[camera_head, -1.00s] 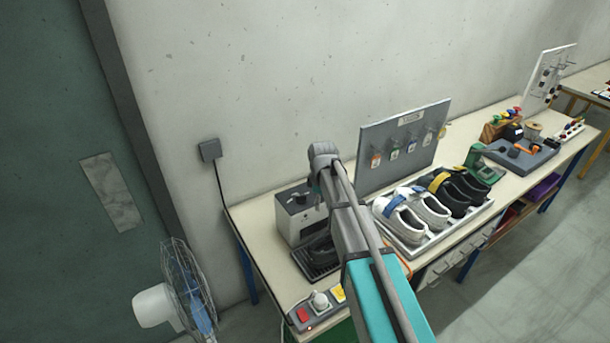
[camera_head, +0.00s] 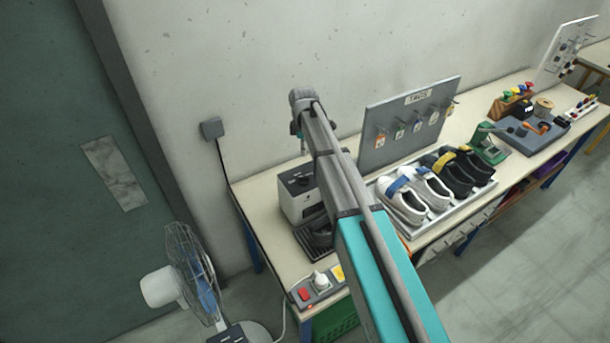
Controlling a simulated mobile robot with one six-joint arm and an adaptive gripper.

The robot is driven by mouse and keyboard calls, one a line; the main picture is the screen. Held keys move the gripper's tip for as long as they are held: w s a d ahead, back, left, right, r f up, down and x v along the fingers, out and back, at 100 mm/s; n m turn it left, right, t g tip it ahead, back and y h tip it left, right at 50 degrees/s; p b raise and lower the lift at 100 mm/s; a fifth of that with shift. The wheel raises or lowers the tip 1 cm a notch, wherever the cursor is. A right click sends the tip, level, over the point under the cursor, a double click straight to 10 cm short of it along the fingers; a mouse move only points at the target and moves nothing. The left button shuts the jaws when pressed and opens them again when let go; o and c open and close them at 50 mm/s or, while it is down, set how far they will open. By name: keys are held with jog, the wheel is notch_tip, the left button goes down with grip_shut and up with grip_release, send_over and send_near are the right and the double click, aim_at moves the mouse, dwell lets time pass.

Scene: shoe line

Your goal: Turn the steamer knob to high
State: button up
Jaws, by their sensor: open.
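The steamer (camera_head: 297,207) is a pale box with a dark top at the left end of the workbench, partly covered by my arm. A small dark knob shape (camera_head: 297,178) shows on its top; its setting is too small to read. My gripper (camera_head: 303,150) hangs from the arm's far end, above and behind the steamer top in the picture. It is small and partly hidden by the arm. It is open, apart from the knob, and nothing shows in it.
A power strip (camera_head: 318,286) lies at the bench's front left corner. A tag board (camera_head: 375,150) and a shoe tray (camera_head: 440,217) stand right. A fan (camera_head: 185,280) is left of the bench.

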aim_at(304, 177)
jog(key=shift+f, duration=0.15)
notch_tip(304, 177, down, 13)
jog(key=b, duration=1.3)
jog(key=shift+f+b, duration=0.2)
jog(key=shift+b, duration=0.1)
grip_shut()
